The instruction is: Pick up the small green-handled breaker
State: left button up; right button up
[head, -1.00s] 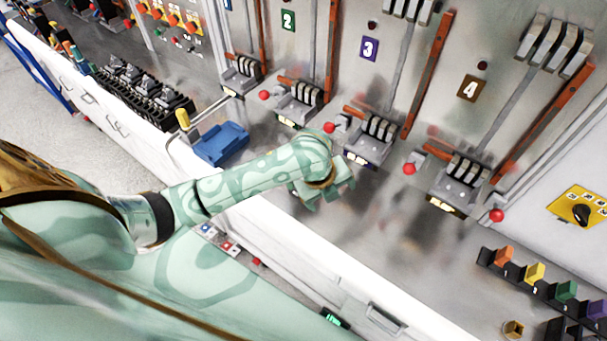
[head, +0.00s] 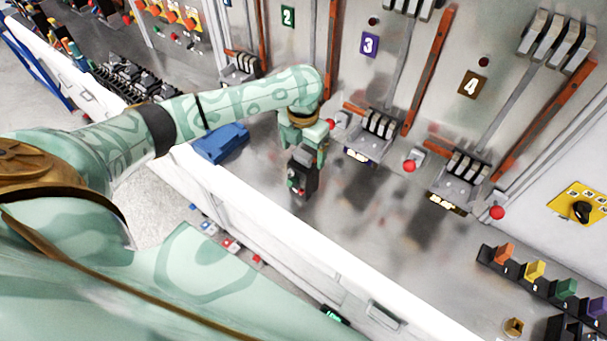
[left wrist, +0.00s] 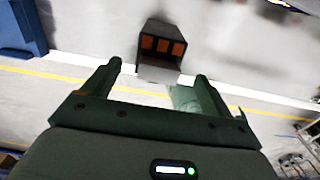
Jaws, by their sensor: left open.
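A small black breaker block (head: 303,178) stands on the metal bench in the head view, with small green and red spots on its near side. My left gripper (head: 303,146) is directly above it, pointing down and hiding its top. In the left wrist view the black block (left wrist: 162,45) shows orange-brown openings on one face. It lies just beyond the open fingertips (left wrist: 157,72), roughly centred between them. I cannot tell whether a finger touches it. My right gripper is not in view.
A blue tray (head: 221,143) lies left of my left gripper. Numbered switch bays with red knobs (head: 409,166) line the back. A row of coloured blocks (head: 534,271) sits at the right.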

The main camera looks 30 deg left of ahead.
aim_at(304, 163)
pick_arm(q)
jog(key=f, duration=0.5)
jog(key=shift+w+f+b, duration=0.2)
jog(key=shift+f+b, duration=0.1)
jog(key=shift+b, duration=0.1)
jog(key=shift+a, duration=0.1)
grip_shut()
jog(key=shift+r, duration=0.15)
jog(key=shift+r, duration=0.55)
jog(key=s+a+r+p, duration=0.1)
jog(key=s+r+p, duration=0.1)
jog(key=s+r, duration=0.9)
jog(key=s, duration=0.3)
jog(key=shift+r+p, duration=0.35)
jog(key=shift+p, duration=0.05)
